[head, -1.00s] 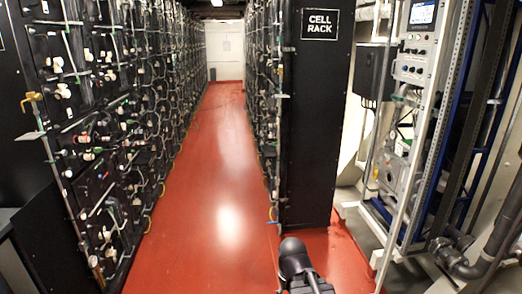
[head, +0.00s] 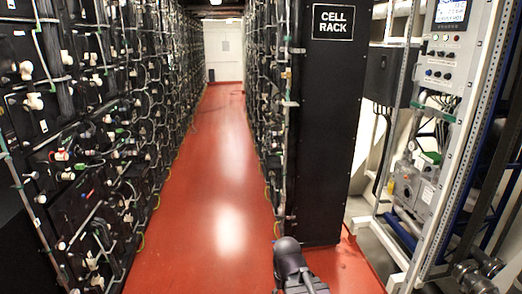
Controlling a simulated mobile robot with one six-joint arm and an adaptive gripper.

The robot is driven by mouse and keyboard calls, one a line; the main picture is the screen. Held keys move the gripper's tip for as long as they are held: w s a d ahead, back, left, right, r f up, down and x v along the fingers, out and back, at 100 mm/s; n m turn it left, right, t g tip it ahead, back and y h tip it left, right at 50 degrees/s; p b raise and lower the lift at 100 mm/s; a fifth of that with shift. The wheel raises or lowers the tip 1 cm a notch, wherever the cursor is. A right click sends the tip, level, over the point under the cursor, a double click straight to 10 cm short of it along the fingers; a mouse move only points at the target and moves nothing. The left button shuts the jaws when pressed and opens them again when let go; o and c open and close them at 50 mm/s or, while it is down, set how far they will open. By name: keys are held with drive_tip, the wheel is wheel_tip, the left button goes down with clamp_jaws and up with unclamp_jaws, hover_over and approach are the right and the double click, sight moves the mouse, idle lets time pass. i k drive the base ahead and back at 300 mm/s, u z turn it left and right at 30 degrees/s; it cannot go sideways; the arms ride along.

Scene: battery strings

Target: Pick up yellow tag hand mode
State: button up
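I cannot make out a yellow tag in the view. A dark rounded part of my own arm shows at the bottom centre, in front of the black cell rack's foot. A grey control panel (head: 447,62) with a lit display (head: 452,11) and several knobs stands at the upper right. Any hand-mode label on it is too small to read.
A red floor aisle (head: 217,150) runs clear to a white door (head: 223,53) at the far end. Battery racks (head: 85,130) line the left. The black end panel marked CELL RACK (head: 325,130) bounds the right. Pipes and a metal frame (head: 455,180) stand far right.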

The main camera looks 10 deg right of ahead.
sight(390, 187)
drive_tip(key=z, duration=0.1)
drive_tip(key=i, duration=1.55)
drive_tip(key=z, duration=0.5)
drive_tip(key=i, duration=0.8)
drive_tip(key=z, duration=0.8)
drive_tip(key=i, duration=1.4)
drive_tip(key=z, duration=0.5)
